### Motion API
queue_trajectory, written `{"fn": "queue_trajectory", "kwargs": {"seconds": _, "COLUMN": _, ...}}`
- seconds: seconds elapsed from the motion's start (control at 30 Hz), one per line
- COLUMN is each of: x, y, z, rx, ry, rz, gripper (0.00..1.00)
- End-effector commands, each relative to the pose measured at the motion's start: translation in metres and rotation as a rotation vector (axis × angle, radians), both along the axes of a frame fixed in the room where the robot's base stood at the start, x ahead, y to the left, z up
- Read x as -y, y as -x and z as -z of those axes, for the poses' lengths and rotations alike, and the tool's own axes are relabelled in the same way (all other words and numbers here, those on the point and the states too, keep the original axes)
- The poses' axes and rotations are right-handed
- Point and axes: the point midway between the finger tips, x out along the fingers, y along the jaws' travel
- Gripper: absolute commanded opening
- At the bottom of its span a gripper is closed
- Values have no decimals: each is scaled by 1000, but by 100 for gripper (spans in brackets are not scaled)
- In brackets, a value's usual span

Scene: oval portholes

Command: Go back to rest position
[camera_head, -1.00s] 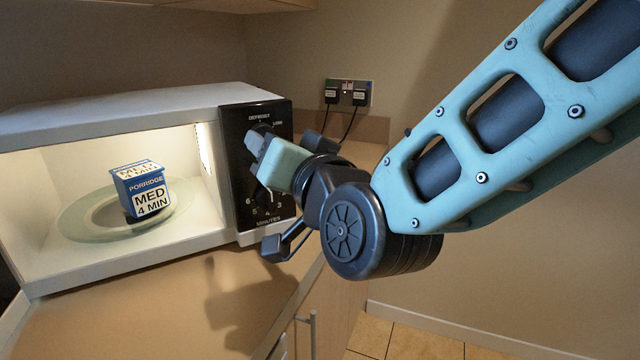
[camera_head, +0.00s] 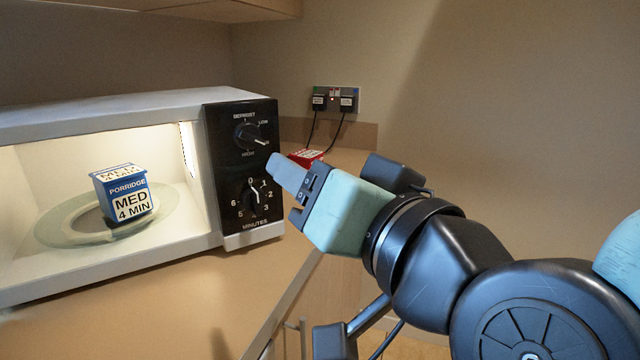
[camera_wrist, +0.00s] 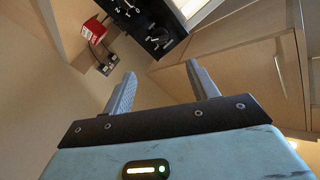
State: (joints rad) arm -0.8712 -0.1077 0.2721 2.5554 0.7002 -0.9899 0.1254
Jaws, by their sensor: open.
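My gripper (camera_wrist: 160,85) is open and empty in the wrist view, its two grey fingers apart. In the head view my gripper (camera_head: 287,172) is just right of the microwave's dark control panel (camera_head: 240,215), apart from it as far as I can tell. The panel has an upper power dial (camera_head: 250,137) and a lower minutes dial (camera_head: 252,197). The microwave (camera_head: 110,115) stands on the counter with its lit inside showing. A blue and white porridge box (camera_head: 124,195) marked MED 4 MIN sits on the glass turntable (camera_head: 60,229) inside.
A red box (camera_head: 305,157) lies on the counter behind my gripper and also shows in the wrist view (camera_wrist: 94,31). Two black plugs sit in a wall socket (camera_head: 335,98). Wooden counter (camera_head: 170,300) runs in front of the microwave. A cupboard (camera_head: 220,8) hangs overhead.

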Motion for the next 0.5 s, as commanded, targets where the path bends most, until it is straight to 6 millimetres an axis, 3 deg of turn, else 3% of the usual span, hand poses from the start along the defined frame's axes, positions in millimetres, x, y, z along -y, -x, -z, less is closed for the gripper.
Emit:
{"fn": "queue_trajectory", "kwargs": {"seconds": 0.27, "x": -3, "y": -1, "z": 5, "rx": -43, "ry": 55, "rz": -31, "gripper": 59}}
{"fn": "queue_trajectory", "kwargs": {"seconds": 0.5, "x": 1, "y": 11, "z": 49, "rx": -301, "ry": 388, "rz": -210, "gripper": 59}}
